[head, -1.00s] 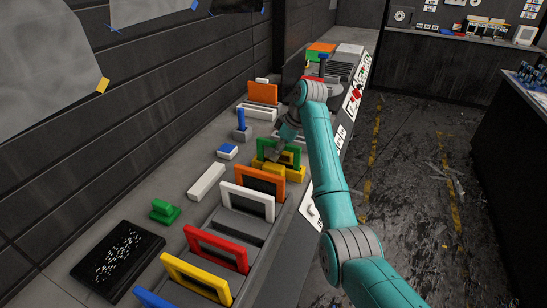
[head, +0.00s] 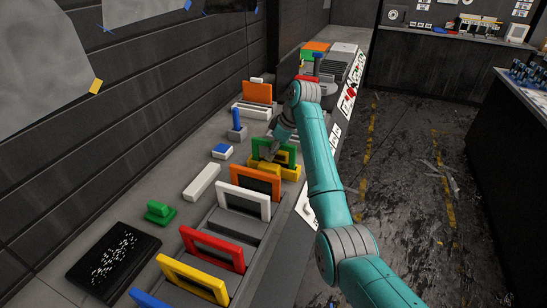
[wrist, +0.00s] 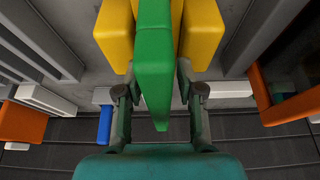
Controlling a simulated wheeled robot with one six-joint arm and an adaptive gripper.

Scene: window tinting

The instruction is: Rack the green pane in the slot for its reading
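The green pane (head: 288,147), a thick green frame, stands upright in a yellow holder (head: 290,173) on the bench in the head view. In the wrist view the green pane (wrist: 153,65) runs between my fingers, with yellow holder blocks (wrist: 116,30) on both sides beyond it. My gripper (wrist: 157,80) has a finger close against each face of the pane and looks shut on it. The pane's lower edge is hidden.
A grey rack (head: 232,223) in front holds orange, white, red, yellow and blue panes. A white bar (head: 202,182), a blue-topped block (head: 222,151), a green piece (head: 160,212) and a black speckled panel (head: 113,260) lie left. An orange pane (head: 257,92) stands behind.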

